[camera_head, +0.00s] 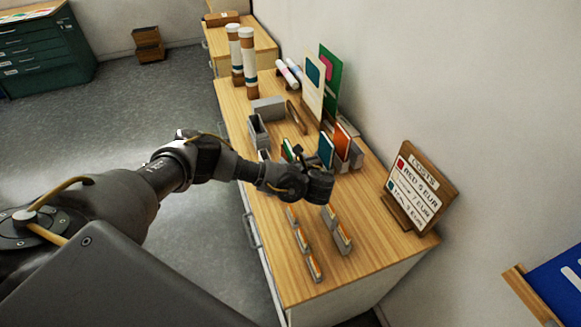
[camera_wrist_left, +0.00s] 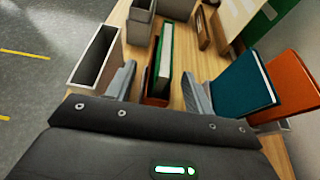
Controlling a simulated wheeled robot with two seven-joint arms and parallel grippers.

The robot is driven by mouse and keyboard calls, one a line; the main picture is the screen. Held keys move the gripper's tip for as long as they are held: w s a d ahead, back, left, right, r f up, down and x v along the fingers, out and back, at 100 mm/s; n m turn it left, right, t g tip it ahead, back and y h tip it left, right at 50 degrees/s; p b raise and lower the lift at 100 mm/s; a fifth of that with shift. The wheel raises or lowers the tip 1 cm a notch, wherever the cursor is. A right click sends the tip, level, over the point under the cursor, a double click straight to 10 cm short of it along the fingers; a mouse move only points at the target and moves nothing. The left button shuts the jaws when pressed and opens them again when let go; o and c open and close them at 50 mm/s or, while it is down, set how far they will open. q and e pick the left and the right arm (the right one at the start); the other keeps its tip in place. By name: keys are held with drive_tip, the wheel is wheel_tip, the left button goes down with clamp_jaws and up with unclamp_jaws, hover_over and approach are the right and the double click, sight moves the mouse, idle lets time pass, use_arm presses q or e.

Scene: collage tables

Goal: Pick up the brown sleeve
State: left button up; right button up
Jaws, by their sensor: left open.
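A brown sleeve (camera_wrist_left: 154,101) stands in the left wrist view, holding a green and white flat piece (camera_wrist_left: 165,62). My left gripper (camera_wrist_left: 158,88) is open, with one grey finger to the left of the sleeve and one to its right. The sleeve's lower part is hidden by the gripper body. In the head view my left gripper (camera_head: 312,184) is over the table, and the green piece (camera_head: 287,149) shows just beyond it, while the sleeve is mostly hidden there. My right gripper is not in view.
A grey open box (camera_wrist_left: 95,62) stands close left of the fingers. Teal (camera_wrist_left: 241,86) and orange (camera_wrist_left: 297,82) books stand close right. Small holders with orange cards (camera_head: 303,240) and a price sign (camera_head: 418,188) are on the wooden table (camera_head: 372,250). The wall borders its right side.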

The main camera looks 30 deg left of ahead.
use_arm(q)
drive_tip(key=shift+x, duration=1.3)
clamp_jaws()
